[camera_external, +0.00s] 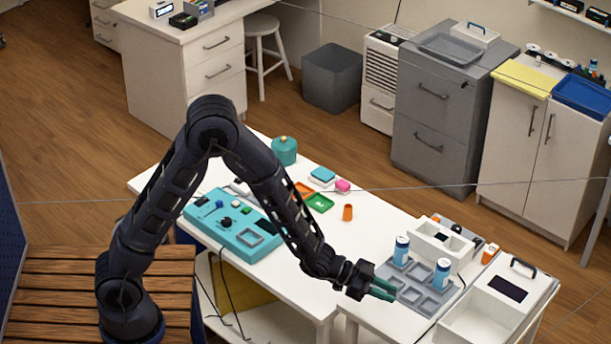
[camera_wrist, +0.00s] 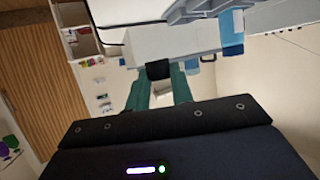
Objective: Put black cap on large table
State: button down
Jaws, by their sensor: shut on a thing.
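My gripper (camera_external: 383,290) has teal fingers and sits in front of the grey compartment tray, at its left edge in the picture. In the wrist view my gripper (camera_wrist: 160,88) is shut on the black cap (camera_wrist: 158,70), a small dark piece between the fingertips. The cap cannot be made out in the external view. The large table (camera_external: 378,232) is white and lies behind and to the left of the gripper.
The grey tray (camera_external: 411,294) holds two blue-and-white cans (camera_external: 401,249). A white bin (camera_external: 470,322) stands to its right. On the large table are a teal device (camera_external: 232,226), an orange cup (camera_external: 348,212) and a teal canister (camera_external: 284,151). The table's right part is clear.

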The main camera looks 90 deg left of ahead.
jog(key=shift+r, duration=0.1)
dwell(0.3)
jog(key=s+a+r+n+y, duration=0.1)
jog(key=s+a+r+y, duration=0.1)
jog(key=r, duration=0.4)
jog(key=s+a+r+n+y, duration=0.1)
jog(key=s+a+r+n, duration=0.1)
jog(key=s+a+r, duration=0.2)
jog(key=shift+s+a+r+t+y, duration=0.15)
jog(key=shift+s+r+t+y, duration=0.25)
jog(key=shift+r, duration=0.55)
notch_tip(320, 180, down, 20)
jog(key=shift+r, duration=0.2)
jog(key=shift+f, duration=0.15)
jog(key=c, duration=1.2)
grip_release()
